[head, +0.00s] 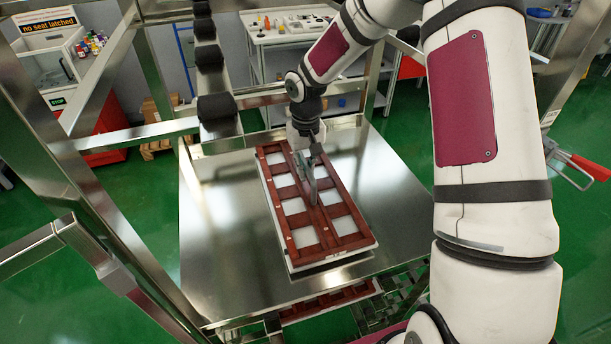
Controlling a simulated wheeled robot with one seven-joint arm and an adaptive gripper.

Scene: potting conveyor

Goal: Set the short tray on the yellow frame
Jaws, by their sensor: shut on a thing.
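A dark red-brown slatted tray (323,241) with two rows of pale openings shows in the head view, over the middle of a shiny metal table. A white layer shows under its edges. I cannot tell whether it is the short tray, or whether it rests on the table or hangs just above it. My gripper (312,180) points down at the tray's middle bar, toward its far half, and is shut on it. The fingertips are partly hidden against the bar. I cannot make out a yellow frame in this view.
The metal table (225,235) is bare on both sides of the tray. Another red-brown slatted piece (330,301) lies lower, beyond the table's near edge. Metal posts (95,190) stand at left. A white workbench (285,33) with small items stands behind.

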